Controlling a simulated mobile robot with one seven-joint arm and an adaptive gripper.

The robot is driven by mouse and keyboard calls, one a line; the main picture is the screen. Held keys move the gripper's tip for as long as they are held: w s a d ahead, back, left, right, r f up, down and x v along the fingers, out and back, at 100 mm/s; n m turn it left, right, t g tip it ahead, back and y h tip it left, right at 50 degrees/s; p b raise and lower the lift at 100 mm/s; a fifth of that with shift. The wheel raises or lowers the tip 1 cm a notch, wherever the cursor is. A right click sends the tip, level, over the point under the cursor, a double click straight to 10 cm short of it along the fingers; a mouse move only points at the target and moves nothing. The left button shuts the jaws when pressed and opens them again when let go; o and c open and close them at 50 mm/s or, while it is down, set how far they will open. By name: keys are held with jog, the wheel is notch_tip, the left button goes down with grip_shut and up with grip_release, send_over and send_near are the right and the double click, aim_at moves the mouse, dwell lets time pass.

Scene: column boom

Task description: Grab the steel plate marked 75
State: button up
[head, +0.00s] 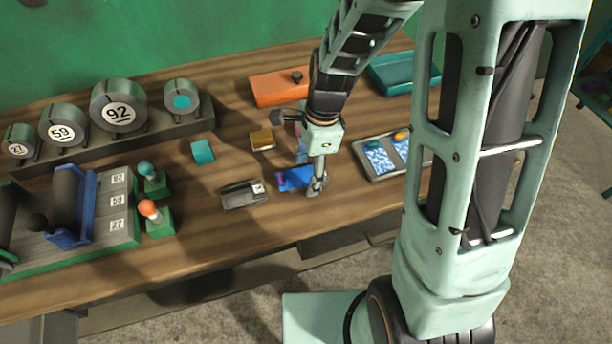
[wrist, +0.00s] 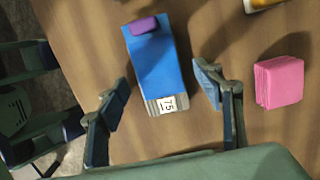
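The steel plate marked 75 shows in the wrist view as a grey ridged end (wrist: 164,104) with a white 75 label. A blue block (wrist: 155,65) covers the rest of it, with a small purple piece (wrist: 144,25) at the far end. In the head view the blue block (head: 293,178) lies on the bench, partly hidden by my gripper (head: 317,188). My gripper (wrist: 163,92) is open, with one finger on each side of the labelled end in the wrist view. I see no finger contact; its height above the plate is unclear.
A pink stack (wrist: 279,82) lies just right of the right finger. Another grey plate (head: 243,194) with an unreadable label lies left of the blue block. A brass block (head: 262,139), an orange case (head: 280,88) and a grey tray (head: 380,170) are nearby on the bench.

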grip_shut()
jog(key=shift+r, duration=0.15)
dwell(0.4)
